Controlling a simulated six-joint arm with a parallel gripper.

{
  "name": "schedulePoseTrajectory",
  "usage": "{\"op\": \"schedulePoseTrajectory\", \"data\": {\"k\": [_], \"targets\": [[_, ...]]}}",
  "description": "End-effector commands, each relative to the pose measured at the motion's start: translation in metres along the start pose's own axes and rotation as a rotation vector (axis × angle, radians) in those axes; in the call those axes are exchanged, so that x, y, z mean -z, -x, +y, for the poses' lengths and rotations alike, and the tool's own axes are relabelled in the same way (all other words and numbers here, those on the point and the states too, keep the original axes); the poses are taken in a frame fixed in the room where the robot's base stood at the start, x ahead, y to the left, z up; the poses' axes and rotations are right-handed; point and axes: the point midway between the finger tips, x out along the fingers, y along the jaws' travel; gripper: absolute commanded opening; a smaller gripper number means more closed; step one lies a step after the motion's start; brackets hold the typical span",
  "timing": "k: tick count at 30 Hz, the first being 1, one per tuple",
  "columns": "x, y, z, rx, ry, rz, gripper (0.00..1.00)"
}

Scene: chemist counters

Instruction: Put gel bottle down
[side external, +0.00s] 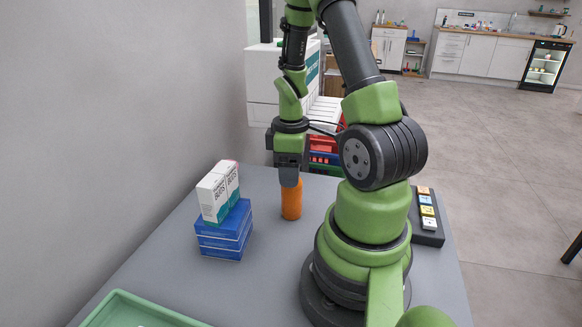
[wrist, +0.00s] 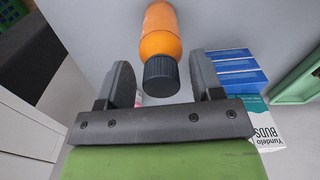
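The gel bottle (side external: 291,201) is orange and stands upright on the grey counter (side external: 266,252), right under my gripper (side external: 290,178). In the side view, my gripper hides the top of the bottle. In the wrist view, the orange bottle (wrist: 160,32) shows its black ribbed cap, which lies between the two fingers of my gripper (wrist: 163,80). A gap shows on each side of the cap, so the fingers are open and do not appear to touch it.
Blue boxes (side external: 223,236) are stacked to the left of the bottle, with white boxes (side external: 214,195) on top. A green tray (side external: 125,309) lies at the front left. A dark rack with coloured blocks (side external: 427,211) is at the right. Red and blue bins (side external: 324,152) stand behind.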

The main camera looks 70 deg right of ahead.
Motion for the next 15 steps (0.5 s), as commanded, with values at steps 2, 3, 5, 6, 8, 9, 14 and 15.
{"op": "schedulePoseTrajectory", "data": {"k": [2,3,5,6,8,9,14,15], "targets": [[0.0,0.0,0.0,0.0,0.0,0.0,0.6],[0.0,0.0,0.0,0.0,0.0,0.0,0.6],[0.0,0.0,0.0,0.0,0.0,0.0,0.6],[0.0,0.001,0.0,-0.001,0.0,0.001,0.6],[0.0,0.004,0.0,-0.003,0.0,0.002,0.6],[0.001,0.006,0.001,-0.004,0.0,0.003,0.6],[0.001,0.029,0.001,-0.007,0.0,0.005,0.6],[0.001,0.037,0.001,-0.008,0.0,0.006,0.6]]}}
